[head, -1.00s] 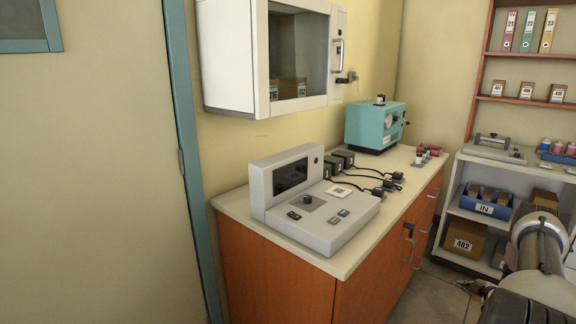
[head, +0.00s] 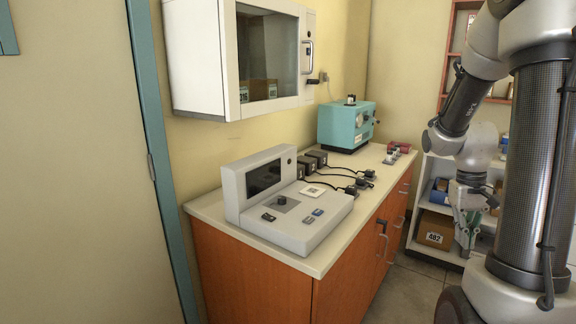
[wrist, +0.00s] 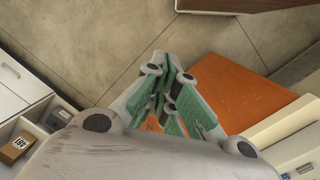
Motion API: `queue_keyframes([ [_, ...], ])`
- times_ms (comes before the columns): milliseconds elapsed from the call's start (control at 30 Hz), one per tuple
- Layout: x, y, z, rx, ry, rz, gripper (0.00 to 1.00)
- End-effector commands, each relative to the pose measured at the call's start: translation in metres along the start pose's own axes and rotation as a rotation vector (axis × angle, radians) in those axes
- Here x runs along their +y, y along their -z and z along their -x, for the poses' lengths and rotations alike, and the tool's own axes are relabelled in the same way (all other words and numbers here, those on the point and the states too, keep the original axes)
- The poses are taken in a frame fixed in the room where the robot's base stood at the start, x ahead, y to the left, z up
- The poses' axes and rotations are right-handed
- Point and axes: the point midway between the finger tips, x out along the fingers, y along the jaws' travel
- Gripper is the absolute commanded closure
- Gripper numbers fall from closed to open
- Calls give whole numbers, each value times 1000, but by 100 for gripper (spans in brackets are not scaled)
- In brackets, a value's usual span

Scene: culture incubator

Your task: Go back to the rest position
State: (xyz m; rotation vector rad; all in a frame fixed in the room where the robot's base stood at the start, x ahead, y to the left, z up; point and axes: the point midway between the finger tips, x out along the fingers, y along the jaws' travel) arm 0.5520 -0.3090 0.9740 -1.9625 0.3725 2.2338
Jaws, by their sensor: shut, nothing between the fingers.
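My gripper (head: 467,244) hangs at the right of the head view, fingers down, in front of the white shelf unit and to the right of the wooden counter. In the wrist view my gripper (wrist: 170,62) shows its green-lined fingers together and pointing toward the tiled floor, with nothing held. My arm is folded beside its column on the right side of the head view.
A wooden counter (head: 250,268) with a grey control unit (head: 300,229) and a teal device (head: 346,126) stands left of my arm. A white cabinet (head: 200,62) hangs above. A box marked 482 (head: 435,230) sits low on the shelf unit. Floor (wrist: 90,40) lies under the fingers.

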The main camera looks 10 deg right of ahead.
Motion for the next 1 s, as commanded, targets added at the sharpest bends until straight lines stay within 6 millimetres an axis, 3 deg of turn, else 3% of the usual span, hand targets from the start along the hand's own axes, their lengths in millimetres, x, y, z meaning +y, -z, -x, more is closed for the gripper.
queue_keyframes([
  [33, -15, -21, 19, 13, 10, -1, 100],
  [200, -58, -87, 61, 71, 55, 24, 100],
  [400, -91, -132, 96, 264, 96, 120, 100],
  [700, -112, -150, 140, 498, 126, 242, 100],
  [1000, -116, -149, 141, 500, 128, 261, 100],
])
